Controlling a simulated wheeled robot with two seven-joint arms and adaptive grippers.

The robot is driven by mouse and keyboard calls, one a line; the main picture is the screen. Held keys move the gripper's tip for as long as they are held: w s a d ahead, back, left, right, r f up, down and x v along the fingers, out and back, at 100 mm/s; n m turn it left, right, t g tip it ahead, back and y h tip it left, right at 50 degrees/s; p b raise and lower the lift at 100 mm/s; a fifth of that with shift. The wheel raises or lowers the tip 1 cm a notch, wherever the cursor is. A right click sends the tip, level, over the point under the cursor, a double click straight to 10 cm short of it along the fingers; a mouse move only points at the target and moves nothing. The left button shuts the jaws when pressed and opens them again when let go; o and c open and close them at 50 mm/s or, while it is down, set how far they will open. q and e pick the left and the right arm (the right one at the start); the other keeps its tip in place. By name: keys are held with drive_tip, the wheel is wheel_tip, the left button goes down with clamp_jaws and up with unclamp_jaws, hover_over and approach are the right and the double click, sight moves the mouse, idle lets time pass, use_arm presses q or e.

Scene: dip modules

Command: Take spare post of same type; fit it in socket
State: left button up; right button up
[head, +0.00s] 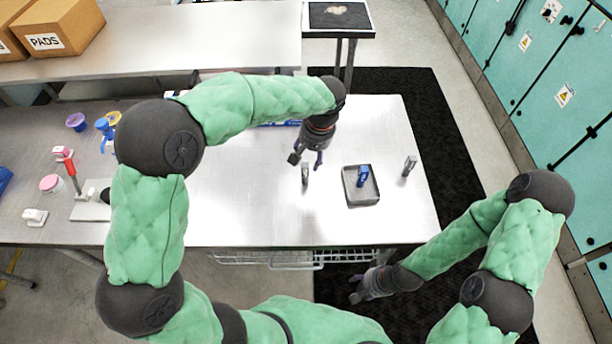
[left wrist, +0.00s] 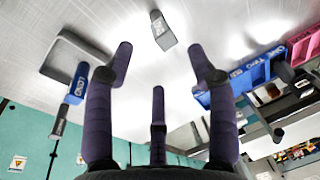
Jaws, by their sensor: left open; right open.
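A grey post (head: 305,174) stands on the table just below my left gripper (head: 306,160) in the head view. In the left wrist view the same post (left wrist: 163,31) lies between and beyond the fingertips of my left gripper (left wrist: 161,58), which is open, empty and apart from it. A blue post (head: 363,174) stands in a shallow grey tray (head: 350,198); it also shows, with lettering, in the left wrist view (left wrist: 77,84). Another grey post (head: 409,166) stands right of the tray. My right gripper (head: 364,290) is low, in front of the table edge. I cannot make out a socket clearly.
A blue box with lettering (left wrist: 248,72) lies behind my left forearm. At the left stand a red-topped stand (head: 68,168), pink and purple pots and a white block (head: 34,217). Teal cabinets (head: 540,80) line the right.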

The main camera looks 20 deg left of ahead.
sight(305, 170)
use_arm(q)
drive_tip(key=f, duration=0.4)
drive_tip(key=shift+w+a+f+b, duration=0.1)
drive_tip(key=shift+a+f+b, duration=0.2)
drive_tip(key=shift+a+b, duration=0.1)
drive_tip(key=shift+w+a+f+b, duration=0.15)
drive_tip(key=shift+a+f+b, duration=0.05)
drive_tip(key=shift+f, duration=0.7)
drive_tip(key=shift+w+a+f+b, duration=0.15)
drive_tip(key=shift+f, duration=0.75)
drive_tip(key=shift+w+a+f+b, duration=0.15)
drive_tip(key=shift+a+f+b, duration=0.05)
drive_tip(key=shift+f, duration=0.7)
clamp_jaws()
